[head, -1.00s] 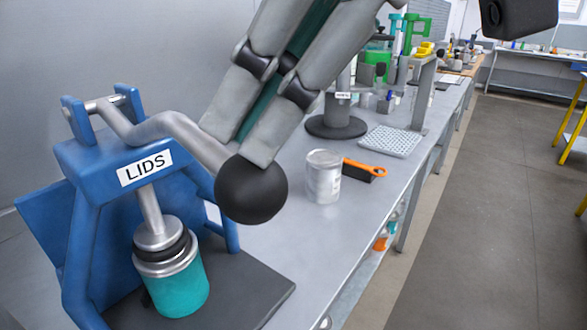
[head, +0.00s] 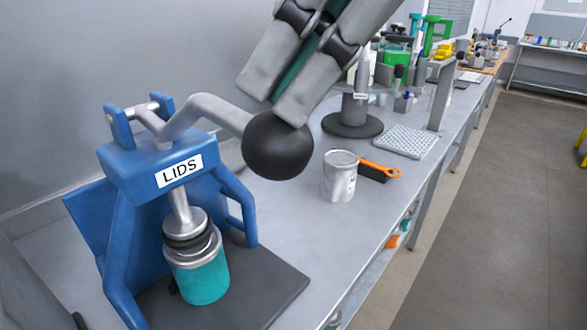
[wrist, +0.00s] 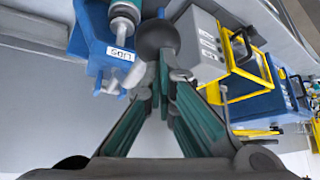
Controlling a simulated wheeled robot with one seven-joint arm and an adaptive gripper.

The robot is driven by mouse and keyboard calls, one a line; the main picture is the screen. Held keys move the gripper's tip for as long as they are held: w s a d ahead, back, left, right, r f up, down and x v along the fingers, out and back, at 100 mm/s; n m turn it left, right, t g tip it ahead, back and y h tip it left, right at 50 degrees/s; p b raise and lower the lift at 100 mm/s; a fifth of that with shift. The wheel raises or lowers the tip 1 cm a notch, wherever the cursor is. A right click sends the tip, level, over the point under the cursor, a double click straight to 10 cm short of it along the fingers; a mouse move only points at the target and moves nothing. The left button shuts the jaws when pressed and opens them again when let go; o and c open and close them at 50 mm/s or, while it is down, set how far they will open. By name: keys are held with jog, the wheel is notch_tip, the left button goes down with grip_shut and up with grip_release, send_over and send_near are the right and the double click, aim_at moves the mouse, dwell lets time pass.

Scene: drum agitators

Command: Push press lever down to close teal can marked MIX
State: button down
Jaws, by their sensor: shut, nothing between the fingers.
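The blue press marked LIDS (head: 150,172) stands at the left of the bench. Its grey lever (head: 212,107) reaches right and ends in a black ball knob (head: 277,147). The teal can (head: 203,281) stands upright on the dark press base, under the plunger (head: 183,220). Silver rings show at the can's top; I cannot tell whether its lid is seated, and no MIX mark is visible. My gripper (head: 285,108) is shut and empty, its fingertips at the knob's upper side, seemingly touching. The wrist view also shows the knob (wrist: 158,39) just beyond the fingertips.
A silver tin (head: 340,178) and an orange-handled brush (head: 378,170) lie right of the knob. A round-based stand (head: 352,124) and a perforated white plate (head: 405,142) are farther back. The bench front is clear.

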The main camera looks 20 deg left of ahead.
jog(key=shift+w+a+r+p, duration=0.1)
jog(key=shift+a+r+p, duration=0.1)
jog(key=shift+r+p, duration=1)
jog(key=shift+a+r+p, duration=0.15)
jog(key=shift+r+p, duration=0.6)
jog(key=shift+r, duration=0.9)
notch_tip(320, 180, up, 11)
jog(key=a+p, duration=0.1)
jog(key=p, duration=0.7)
jog(key=shift+w+a+f, duration=0.15)
jog(key=shift+w+f, duration=0.05)
jog(key=shift+w, duration=0.1)
